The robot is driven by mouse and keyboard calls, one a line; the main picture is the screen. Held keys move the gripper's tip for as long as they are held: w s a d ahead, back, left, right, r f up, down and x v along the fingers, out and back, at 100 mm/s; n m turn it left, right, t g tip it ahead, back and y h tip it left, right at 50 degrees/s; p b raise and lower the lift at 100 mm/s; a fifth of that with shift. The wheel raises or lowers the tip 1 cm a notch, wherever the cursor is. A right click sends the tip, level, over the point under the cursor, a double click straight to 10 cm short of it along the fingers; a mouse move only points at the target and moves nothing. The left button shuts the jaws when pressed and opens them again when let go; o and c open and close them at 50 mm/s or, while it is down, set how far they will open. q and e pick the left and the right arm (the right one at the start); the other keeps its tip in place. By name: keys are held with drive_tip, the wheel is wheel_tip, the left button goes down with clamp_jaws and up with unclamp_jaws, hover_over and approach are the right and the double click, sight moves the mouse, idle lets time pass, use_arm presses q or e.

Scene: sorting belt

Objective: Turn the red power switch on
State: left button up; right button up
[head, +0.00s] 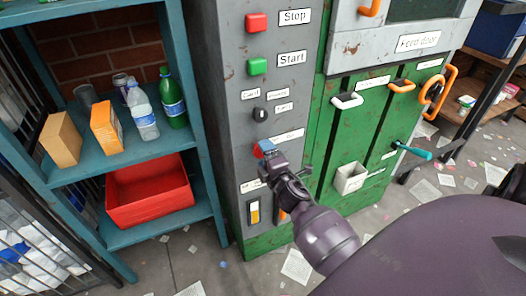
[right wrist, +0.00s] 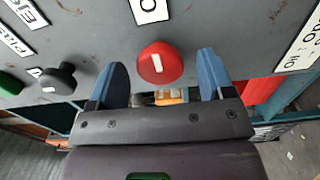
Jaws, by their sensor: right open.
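The red power switch (right wrist: 160,62) is a round red knob with a short white mark on the grey panel. In the right wrist view its mark runs nearly up and down in the picture. My right gripper (right wrist: 162,72) is open, with one blue finger on each side of the knob and visible gaps between. In the head view my right gripper (head: 265,148) is at the panel below the black knob, and it mostly hides the red switch. Whether the fingertips touch the panel I cannot tell. My left gripper is not in view.
A black selector knob (head: 260,114), a green Start button (head: 257,66) and a red Stop button (head: 256,22) sit above on the panel. A yellow-white rocker (head: 254,212) is below. A teal shelf (head: 150,172) with bottles, boxes and a red bin (head: 150,212) stands left.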

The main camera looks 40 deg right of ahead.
drive_tip(key=v, duration=0.8)
drive_tip(key=shift+s, duration=0.25)
drive_tip(key=s+a+f+m+g+y+p, duration=0.1)
drive_tip(key=s+a+f+m+g, duration=0.1)
drive_tip(key=s, duration=0.4)
drive_tip(key=s+a+f+m+g+y+p, duration=0.1)
drive_tip(key=s+a+f+m+g+y, duration=0.1)
drive_tip(key=s+a+m, duration=0.2)
drive_tip(key=s+a+f+m+g+y+p, duration=0.1)
drive_tip(key=s+a+f+m+g+p, duration=0.1)
drive_tip(key=s+m, duration=0.6)
drive_tip(key=shift+s+a+f, duration=0.45)
drive_tip(key=shift+s+f, duration=0.05)
drive_tip(key=shift+s, duration=0.5)
